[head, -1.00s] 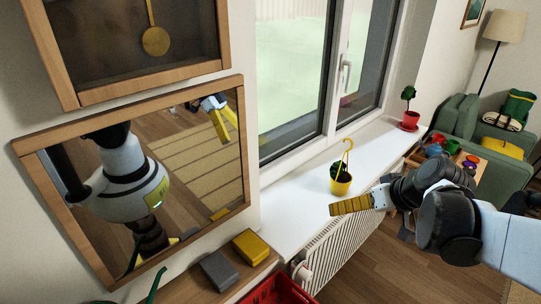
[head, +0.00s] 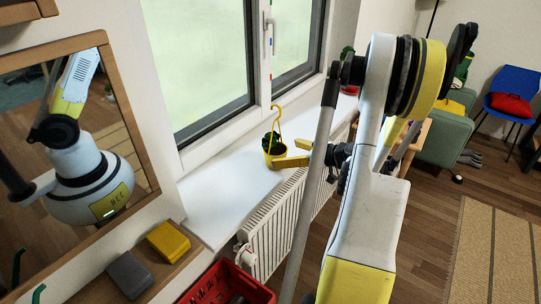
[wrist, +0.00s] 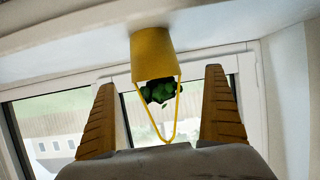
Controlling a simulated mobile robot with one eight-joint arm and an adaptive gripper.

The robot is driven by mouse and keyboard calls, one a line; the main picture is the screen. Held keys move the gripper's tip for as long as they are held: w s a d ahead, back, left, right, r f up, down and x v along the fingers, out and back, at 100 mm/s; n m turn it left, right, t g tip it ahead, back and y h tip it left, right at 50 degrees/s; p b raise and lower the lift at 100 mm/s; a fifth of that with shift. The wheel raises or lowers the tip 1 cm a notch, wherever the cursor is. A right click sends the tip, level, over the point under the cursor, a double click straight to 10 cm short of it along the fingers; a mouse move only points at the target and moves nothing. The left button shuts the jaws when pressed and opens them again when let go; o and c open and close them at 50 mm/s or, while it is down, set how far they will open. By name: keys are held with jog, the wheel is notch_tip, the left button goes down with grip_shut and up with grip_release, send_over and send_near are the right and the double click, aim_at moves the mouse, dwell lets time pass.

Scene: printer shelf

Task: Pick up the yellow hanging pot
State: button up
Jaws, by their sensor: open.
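The yellow hanging pot (head: 275,152) stands upright on the white windowsill (head: 232,195). It holds a small green plant, and its yellow hook rises above it. My gripper (head: 287,153) is open just to the right of the pot, with its two yellow fingers pointing at it. In the wrist view the picture is upside down. There the pot (wrist: 152,52) and its hanger lie between the two spread fingers of my gripper (wrist: 161,80), with gaps on both sides. How far the fingertips reach along the pot is hard to tell.
A radiator (head: 272,225) is below the sill. The window (head: 210,70) is behind the pot. A red potted plant (head: 349,88) stands farther along, partly hidden by my arm. Yellow (head: 168,241) and grey (head: 129,273) blocks lie on the ledge near a red crate (head: 222,285).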

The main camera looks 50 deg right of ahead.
aim_at(277, 151)
jog(key=x, duration=0.2)
jog(key=b+x, duration=0.1)
jog(key=x, duration=0.1)
jog(key=b+x, duration=0.1)
jog(key=x, duration=0.1)
jog(key=shift+w+d+f, duration=0.15)
jog(key=shift+w+d, duration=0.1)
jog(key=shift+d, duration=0.15)
jog(key=c, duration=1.5)
